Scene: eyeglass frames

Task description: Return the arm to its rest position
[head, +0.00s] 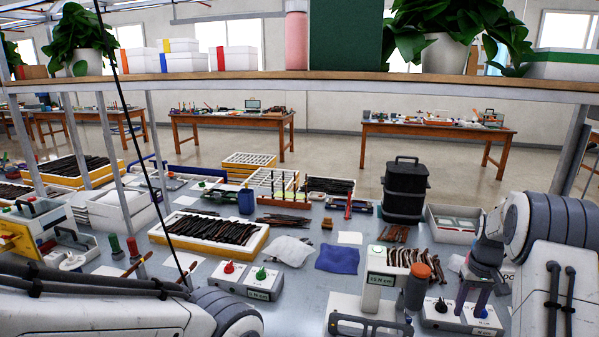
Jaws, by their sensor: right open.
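My right arm comes in from the right edge.
A white tray of dark eyeglass parts (212,232) lies left of centre. A blue cloth (338,259) and a torque box (247,279) lie near the middle. A black container (404,190) stands farther back. A shelf (300,82) with plants crosses above the bench.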

